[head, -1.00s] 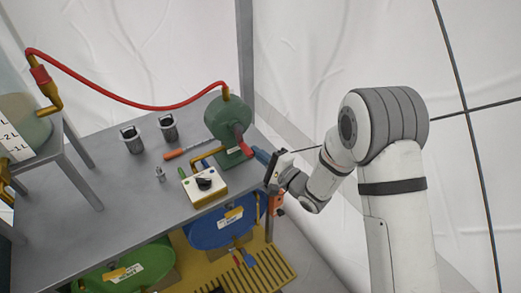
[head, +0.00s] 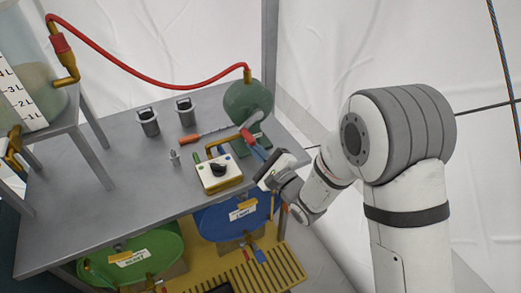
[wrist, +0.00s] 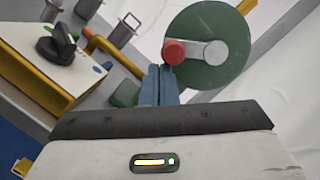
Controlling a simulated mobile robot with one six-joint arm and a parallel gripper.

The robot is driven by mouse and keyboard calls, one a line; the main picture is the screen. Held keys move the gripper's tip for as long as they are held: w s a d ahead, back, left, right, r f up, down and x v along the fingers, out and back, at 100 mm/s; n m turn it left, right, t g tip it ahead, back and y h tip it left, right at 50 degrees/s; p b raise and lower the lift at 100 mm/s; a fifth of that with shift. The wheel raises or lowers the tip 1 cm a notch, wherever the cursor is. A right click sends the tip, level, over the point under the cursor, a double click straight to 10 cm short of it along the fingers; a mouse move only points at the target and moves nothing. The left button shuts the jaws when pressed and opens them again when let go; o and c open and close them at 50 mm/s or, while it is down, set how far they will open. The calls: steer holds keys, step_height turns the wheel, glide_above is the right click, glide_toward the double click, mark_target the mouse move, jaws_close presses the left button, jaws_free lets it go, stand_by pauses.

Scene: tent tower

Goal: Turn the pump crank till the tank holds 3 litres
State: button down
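The pump is a green drum (head: 248,101) on a green foot at the table's right end. Its crank has a grey arm (wrist: 208,53) and a red handle (wrist: 174,51), which points left of the hub in the wrist view. My gripper (wrist: 158,70) has its blue fingers together, with no clear gap. Their tips are at the lower left of the red handle; I cannot tell whether they touch it. The clear tank (head: 28,80) at the upper left has a litre scale (head: 20,98) and cloudy greenish contents; the exact level is unclear.
A control box (head: 218,174) with a black knob stands left of my gripper. A red hose (head: 150,105) joins pump and tank. Blue (head: 215,225) and green (head: 150,250) drums lie under the table.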

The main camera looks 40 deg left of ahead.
steer(key=shift+s+a+r+b, duration=0.2)
steer(key=shift+s+r+b, duration=0.15)
steer(key=shift+s, duration=0.1)
steer(key=shift+s+a+r+b, duration=0.15)
steer(key=shift+s+r+b, duration=0.2)
steer(key=shift+s, duration=0.1)
steer(key=shift+s+a+r+b, duration=0.1)
steer(key=shift+s+r+b, duration=0.15)
steer(key=shift+r, duration=0.2)
steer(key=shift+s+a+r+b, duration=0.1)
steer(key=shift+s+r+b, duration=0.1)
steer(key=shift+r, duration=0.3)
